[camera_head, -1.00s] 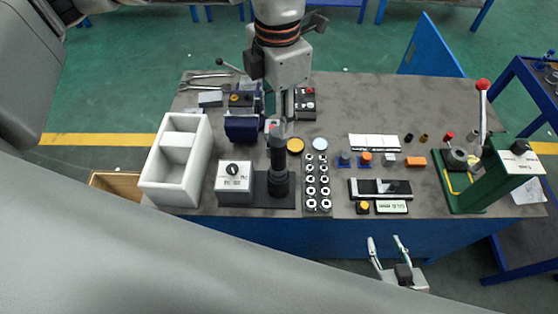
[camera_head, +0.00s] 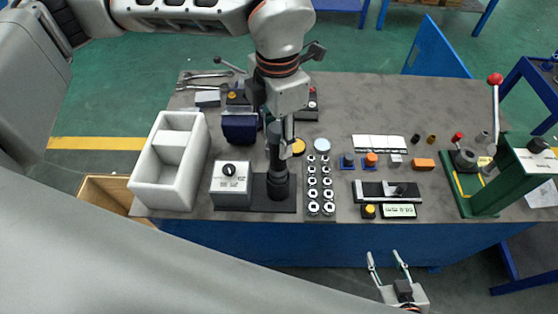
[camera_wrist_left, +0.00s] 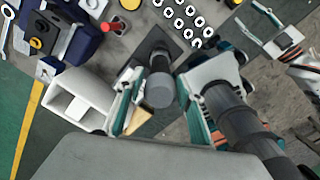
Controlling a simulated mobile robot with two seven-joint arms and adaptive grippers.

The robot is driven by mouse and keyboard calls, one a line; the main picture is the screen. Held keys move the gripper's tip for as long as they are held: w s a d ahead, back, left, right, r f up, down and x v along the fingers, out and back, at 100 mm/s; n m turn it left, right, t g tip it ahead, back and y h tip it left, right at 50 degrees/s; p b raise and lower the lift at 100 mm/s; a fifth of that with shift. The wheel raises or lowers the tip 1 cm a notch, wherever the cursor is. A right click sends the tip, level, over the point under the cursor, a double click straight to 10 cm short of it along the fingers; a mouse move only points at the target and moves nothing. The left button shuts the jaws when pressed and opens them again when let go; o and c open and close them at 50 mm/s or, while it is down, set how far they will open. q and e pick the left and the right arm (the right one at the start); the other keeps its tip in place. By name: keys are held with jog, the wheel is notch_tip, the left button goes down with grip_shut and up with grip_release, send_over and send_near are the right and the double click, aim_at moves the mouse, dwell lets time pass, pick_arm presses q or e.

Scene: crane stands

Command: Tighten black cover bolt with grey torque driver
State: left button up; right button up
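The grey torque driver (camera_head: 276,155) stands upright on a black base, beside a grey box with a black knob (camera_head: 232,183). My left gripper (camera_head: 281,132) points down at the driver's top and partly hides it. In the left wrist view the driver (camera_wrist_left: 161,86) shows between the two spread fingers, with gaps at its sides; contact cannot be told. A navy blue unit (camera_head: 240,127) with a black cover (camera_head: 238,97) stands behind; the gripper partly hides it. The wrist view also shows this unit (camera_wrist_left: 68,35); its bolt cannot be made out surely. My right gripper (camera_head: 388,264) is open and empty in front of the table.
A white divided bin (camera_head: 142,178) stands left on the table (camera_head: 440,115). Several sockets sit in a rack (camera_head: 313,208) right of the driver. A green press (camera_head: 500,180) with a red-knobbed lever is at the right. Wrenches lie at the back left.

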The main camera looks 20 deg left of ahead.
aim_at(278, 127)
pick_arm(q)
grip_shut()
jog(key=shift+w+r, duration=0.1)
jog(key=shift+r, duration=0.35)
jog(key=shift+r+p, duration=0.9)
jog(key=shift+r, duration=0.4)
jog(key=shift+r+p, duration=0.6)
jog(key=shift+r, duration=0.7)
jog(key=shift+r+p, duration=1.2)
jog(key=shift+r, duration=1.45)
